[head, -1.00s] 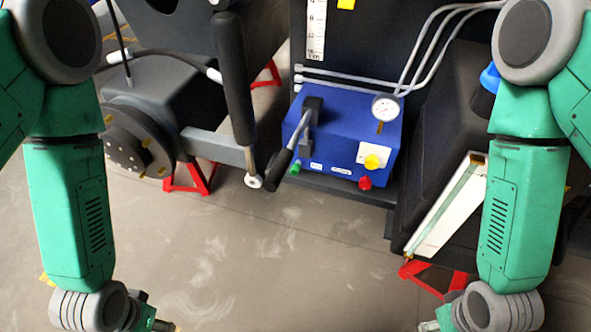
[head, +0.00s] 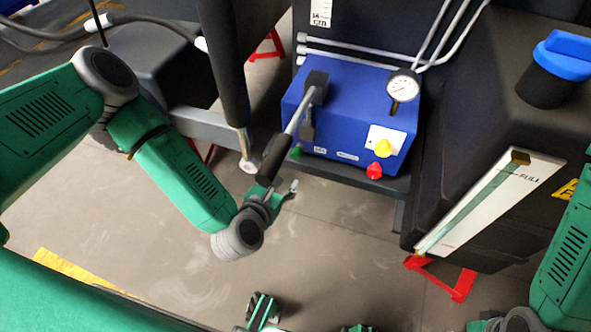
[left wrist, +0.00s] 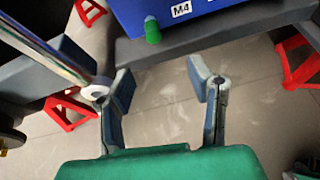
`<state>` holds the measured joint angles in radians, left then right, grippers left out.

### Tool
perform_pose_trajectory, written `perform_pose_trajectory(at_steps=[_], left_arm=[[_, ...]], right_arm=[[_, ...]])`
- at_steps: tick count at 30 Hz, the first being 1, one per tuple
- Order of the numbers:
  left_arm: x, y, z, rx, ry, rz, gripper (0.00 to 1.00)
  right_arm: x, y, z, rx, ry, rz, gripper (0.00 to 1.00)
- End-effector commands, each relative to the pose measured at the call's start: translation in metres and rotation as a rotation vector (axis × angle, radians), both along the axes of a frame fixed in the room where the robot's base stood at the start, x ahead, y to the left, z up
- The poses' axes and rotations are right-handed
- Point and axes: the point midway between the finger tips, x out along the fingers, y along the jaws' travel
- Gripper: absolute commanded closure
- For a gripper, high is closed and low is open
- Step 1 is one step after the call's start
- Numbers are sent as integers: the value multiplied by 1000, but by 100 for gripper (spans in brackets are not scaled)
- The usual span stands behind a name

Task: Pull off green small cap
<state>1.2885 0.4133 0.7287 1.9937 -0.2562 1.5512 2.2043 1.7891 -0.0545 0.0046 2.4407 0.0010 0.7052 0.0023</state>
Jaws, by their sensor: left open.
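The green small cap (head: 295,152) is at the lower left front of the blue box (head: 345,115). In the left wrist view the cap (left wrist: 152,30) hangs near the top, beside the M4 label and beyond the fingertips. My left gripper (head: 281,184) is below the cap in the head view, apart from it. In the left wrist view its fingers (left wrist: 164,82) are spread, with only floor between them. My right gripper (head: 478,325) is at the bottom edge, mostly cut off, so its jaws cannot be made out.
A lever with a black grip (head: 273,160) slants down close to my left gripper. A rod end (head: 249,165) is to its left. The box also carries a yellow knob (head: 383,148), a red knob (head: 374,170) and a gauge (head: 403,86). Open floor lies in front.

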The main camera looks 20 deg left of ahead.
Motion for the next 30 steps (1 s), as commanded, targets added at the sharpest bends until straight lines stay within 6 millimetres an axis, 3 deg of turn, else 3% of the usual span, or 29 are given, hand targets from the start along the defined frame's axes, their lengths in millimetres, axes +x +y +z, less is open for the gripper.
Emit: perform_pose_trajectory(at_steps=[8,24,30], left_arm=[[20,9,-3,-93,-33,92,53],[111,6,-42,-90,-30,88,53],[130,5,-50,-91,-29,87,53]], right_arm=[[0,0,-6,0,0,0,60],[0,0,-34,0,0,0,60],[0,0,-40,0,0,0,60]])
